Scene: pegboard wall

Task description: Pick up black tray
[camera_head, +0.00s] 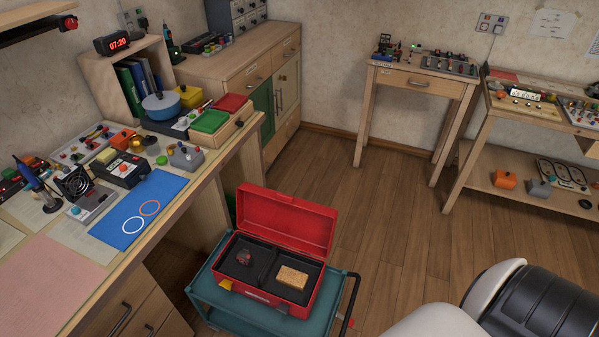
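A black tray (262,259) with a divider sits inside the open red toolbox (288,212). Its left compartment holds a small dark red lump (244,258), and its right compartment holds a tan, speckled block (293,276). The toolbox lid is raised at the back. Neither of my grippers shows in the head view. A white and black part of my own body fills the lower right corner.
The toolbox stands on a teal cart (240,307) with a dark handle (350,296) at its right. A cluttered workbench (205,190) runs along the left, with a blue mat (150,190). Other tables stand at the back right. Wooden floor (395,220) is clear.

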